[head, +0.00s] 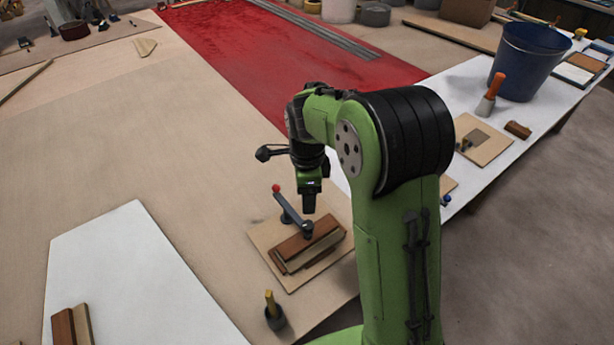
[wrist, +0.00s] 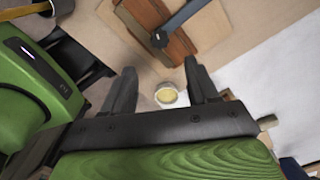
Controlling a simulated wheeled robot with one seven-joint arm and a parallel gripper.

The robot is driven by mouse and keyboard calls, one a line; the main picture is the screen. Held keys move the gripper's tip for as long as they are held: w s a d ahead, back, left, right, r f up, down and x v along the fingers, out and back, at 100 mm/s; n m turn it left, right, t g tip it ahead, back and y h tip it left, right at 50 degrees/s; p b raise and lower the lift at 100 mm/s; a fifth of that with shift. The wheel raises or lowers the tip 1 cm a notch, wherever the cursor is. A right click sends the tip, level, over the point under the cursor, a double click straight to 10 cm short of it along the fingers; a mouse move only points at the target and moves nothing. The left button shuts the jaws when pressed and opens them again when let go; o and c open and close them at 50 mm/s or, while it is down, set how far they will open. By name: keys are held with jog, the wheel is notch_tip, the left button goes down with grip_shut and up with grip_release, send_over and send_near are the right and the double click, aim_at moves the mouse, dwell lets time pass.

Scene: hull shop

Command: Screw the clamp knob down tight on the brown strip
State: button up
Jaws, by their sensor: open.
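The brown strip (head: 300,242) lies on a paler block on a square tan board, and it also shows in the wrist view (wrist: 178,48). A dark grey clamp bar (head: 290,212) slants across to it, with its dark end (head: 308,233) on the strip. A red ball knob (head: 276,188) stands at the bar's far end in the head view; it is outside the wrist view. My gripper (head: 310,207) is open and empty, above the far edge of the board. In the wrist view its fingers (wrist: 160,88) are spread apart, and the strip lies beyond them.
A dark pot (head: 275,320) with a yellow-handled tool stands near the board. Another brown and pale strip pair (head: 72,326) lies at lower left. A pale round object (wrist: 166,96) shows between the fingers; I cannot identify it.

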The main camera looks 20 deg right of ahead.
notch_tip(320, 180, up, 4)
jog(key=shift+r+p, duration=0.1)
jog(key=shift+p, duration=0.2)
jog(key=s+r+n+t, duration=0.3)
jog(key=s+r+n, duration=0.6)
jog(key=s, duration=0.2)
jog(key=s+n+t, duration=0.2)
jog(key=s+n, duration=0.9)
jog(key=shift+s+t, duration=0.25)
jog(key=shift+t, duration=0.05)
